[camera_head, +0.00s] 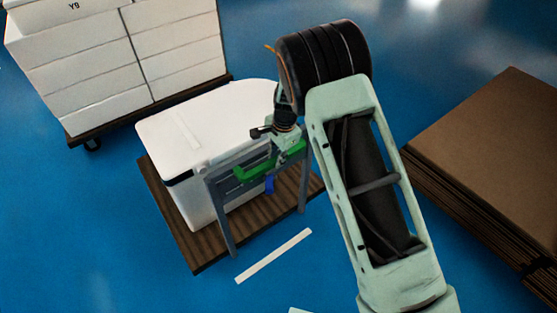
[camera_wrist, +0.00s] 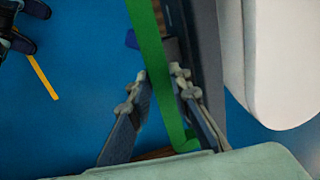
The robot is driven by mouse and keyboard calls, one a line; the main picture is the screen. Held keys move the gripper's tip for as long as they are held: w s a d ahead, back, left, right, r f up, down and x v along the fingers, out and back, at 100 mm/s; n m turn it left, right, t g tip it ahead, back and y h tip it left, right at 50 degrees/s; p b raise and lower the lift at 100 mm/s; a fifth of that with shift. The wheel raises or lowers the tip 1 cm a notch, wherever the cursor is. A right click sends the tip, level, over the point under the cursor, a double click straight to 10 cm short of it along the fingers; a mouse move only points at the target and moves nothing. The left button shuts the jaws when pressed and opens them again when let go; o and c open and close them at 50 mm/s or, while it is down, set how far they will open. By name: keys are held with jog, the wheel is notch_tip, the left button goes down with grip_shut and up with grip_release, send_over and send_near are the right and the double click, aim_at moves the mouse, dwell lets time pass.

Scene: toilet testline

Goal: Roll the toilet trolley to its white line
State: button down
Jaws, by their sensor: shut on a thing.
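The toilet trolley has a brown wooden deck (camera_head: 190,241) and a grey upright frame (camera_head: 220,215) with a green handle bar (camera_head: 246,172). A white toilet (camera_head: 215,125) stands on the deck. My gripper (camera_head: 277,148) is at the frame's top, shut on the green bar. In the wrist view my gripper's fingers (camera_wrist: 160,80) are on either side of the green bar (camera_wrist: 152,55), with the white toilet (camera_wrist: 285,60) at the right. A white line (camera_head: 273,256) lies on the blue floor just in front of the deck, apart from it.
A cart (camera_head: 105,125) stacked with white boxes, marked Y9, stands behind at the left. A stack of brown sheets (camera_head: 490,150) is at the right. A white mark (camera_head: 298,310) shows at the bottom edge. The blue floor at front left is clear.

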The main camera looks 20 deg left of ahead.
jog(key=shift+w+a, duration=0.3)
jog(key=shift+a, duration=0.15)
jog(key=shift+s+d, duration=0.1)
jog(key=c, duration=1.8)
grip_release()
jog(key=shift+d, duration=0.1)
jog(key=shift+r, duration=0.1)
notch_tip(320, 180, up, 12)
jog(key=s+d, duration=0.1)
jog(key=shift+s+d+f, duration=0.2)
jog(key=shift+d, duration=0.2)
